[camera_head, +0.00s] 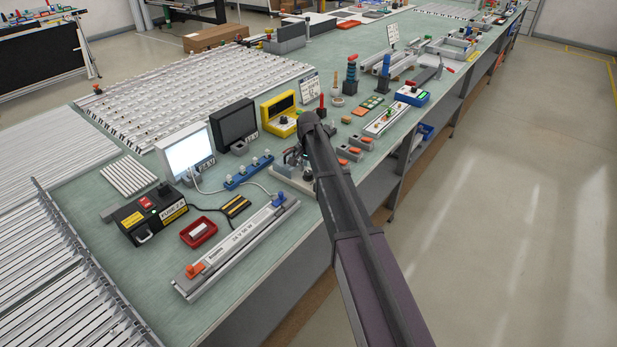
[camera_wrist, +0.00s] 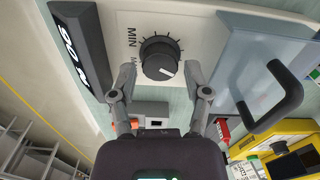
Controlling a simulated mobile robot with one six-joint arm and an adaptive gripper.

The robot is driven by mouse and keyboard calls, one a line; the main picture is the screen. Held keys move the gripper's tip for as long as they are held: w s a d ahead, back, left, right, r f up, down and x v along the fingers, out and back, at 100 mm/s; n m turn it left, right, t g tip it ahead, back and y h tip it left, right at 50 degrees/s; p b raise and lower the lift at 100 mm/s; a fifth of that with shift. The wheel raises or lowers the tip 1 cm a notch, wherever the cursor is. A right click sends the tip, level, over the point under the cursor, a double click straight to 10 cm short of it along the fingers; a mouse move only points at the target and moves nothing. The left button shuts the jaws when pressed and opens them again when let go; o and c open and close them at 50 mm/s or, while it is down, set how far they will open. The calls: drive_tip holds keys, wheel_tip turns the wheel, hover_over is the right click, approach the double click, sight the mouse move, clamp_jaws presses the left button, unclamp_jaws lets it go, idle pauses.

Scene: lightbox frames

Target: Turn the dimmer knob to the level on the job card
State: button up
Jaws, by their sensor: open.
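The dimmer knob (camera_wrist: 160,58) is round and dark, on a pale panel in the wrist view, with a ring of tick marks. In the head view my gripper (camera_head: 299,160) is mostly hidden by my arm, and the knob cannot be made out. A printed card (camera_head: 310,84) stands on the bench, its text too small to read.
In the wrist view a dark block with white lettering (camera_wrist: 82,48) lies left of the panel, and a blue-grey box with a black handle (camera_wrist: 272,95) lies right. In the head view a lit white panel (camera_head: 188,150) and a yellow box (camera_head: 280,115) stand nearby.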

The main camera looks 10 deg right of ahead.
drive_tip(key=shift+f+b, duration=0.35)
drive_tip(key=shift+f, duration=0.2)
clamp_jaws()
drive_tip(key=shift+n, duration=0.5)
drive_tip(key=n, duration=0.5)
drive_tip(key=shift+n, duration=0.4)
